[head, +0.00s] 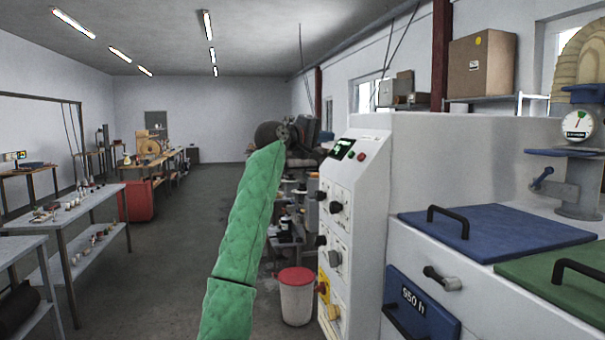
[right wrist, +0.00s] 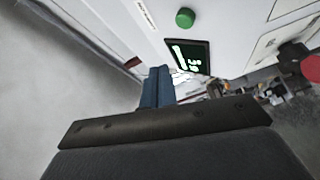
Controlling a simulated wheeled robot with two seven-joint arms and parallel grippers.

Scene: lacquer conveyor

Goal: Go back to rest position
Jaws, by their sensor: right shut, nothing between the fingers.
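My right arm, in a green quilted sleeve, rises through the middle of the head view. My right gripper is at its upper end, a small dark shape (head: 284,131) against the clutter behind. In the right wrist view its two blue fingers (right wrist: 158,86) are together with nothing between them. They point toward the white control cabinet, apart from it as far as I can tell. My left gripper is in neither view.
The white control cabinet (head: 351,200) with knobs and a lit display (head: 342,149) stands just right of my arm. A white bin with a red lid (head: 296,277) is on the floor. Blue (head: 490,228) and green lids top the machine. Benches line the left; the floor between is clear.

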